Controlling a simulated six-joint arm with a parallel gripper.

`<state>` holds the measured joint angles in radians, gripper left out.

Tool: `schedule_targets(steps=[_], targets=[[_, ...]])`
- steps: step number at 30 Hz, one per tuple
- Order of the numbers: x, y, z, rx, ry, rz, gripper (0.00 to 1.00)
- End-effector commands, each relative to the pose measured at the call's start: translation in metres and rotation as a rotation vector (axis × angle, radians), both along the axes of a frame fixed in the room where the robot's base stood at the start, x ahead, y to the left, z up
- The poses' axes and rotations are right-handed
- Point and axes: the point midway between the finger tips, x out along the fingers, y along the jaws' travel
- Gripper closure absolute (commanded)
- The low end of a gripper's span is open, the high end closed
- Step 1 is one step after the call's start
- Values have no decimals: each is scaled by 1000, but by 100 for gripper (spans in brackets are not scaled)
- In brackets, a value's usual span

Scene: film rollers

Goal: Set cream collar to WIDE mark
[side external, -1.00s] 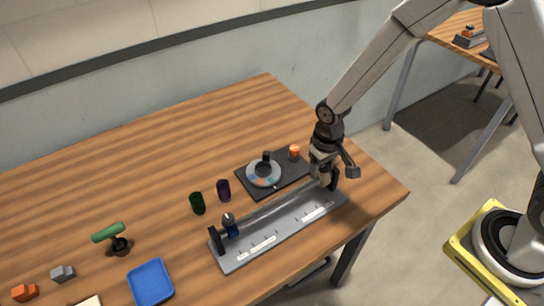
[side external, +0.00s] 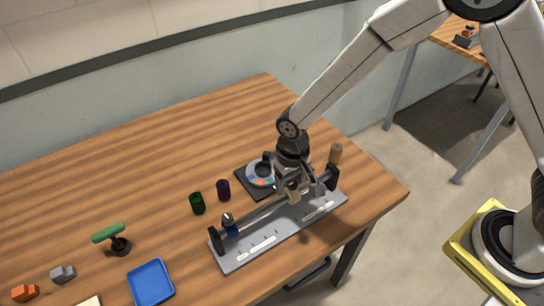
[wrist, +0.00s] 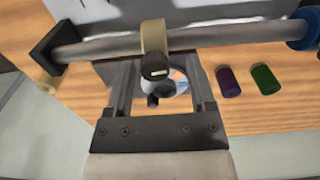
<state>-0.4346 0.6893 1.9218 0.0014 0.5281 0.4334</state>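The cream collar (wrist: 154,38) sits around the grey rod (wrist: 215,36) in the wrist view, its dark-capped knob facing my gripper. It also shows in the side view (side external: 295,196), partly hidden under my gripper (side external: 294,190). In the wrist view my gripper (wrist: 161,72) is open, with one finger on each side of the collar's knob and gaps on both sides. A blue collar (side external: 232,230) is near the rod's left end. The grey base plate (side external: 281,234) carries white label strips (side external: 318,211); I cannot read which mark is WIDE.
A dark plate with a ringed dial (side external: 259,174) lies behind the rod, partly hidden by my gripper. A purple cylinder (side external: 223,190) and a green one (side external: 197,203) stand nearby. A tan peg (side external: 335,153) stands at the back right. A blue tray (side external: 151,282) lies front left.

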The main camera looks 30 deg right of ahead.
Motion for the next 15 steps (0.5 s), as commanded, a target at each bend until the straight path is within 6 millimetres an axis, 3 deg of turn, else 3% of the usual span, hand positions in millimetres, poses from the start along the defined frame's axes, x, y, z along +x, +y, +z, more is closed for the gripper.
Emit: schedule_targets(steps=[14, 15], targets=[[0, -1, 68, -1, -1, 0, 29], [-2, -9, 69, 1, -5, -3, 29]])
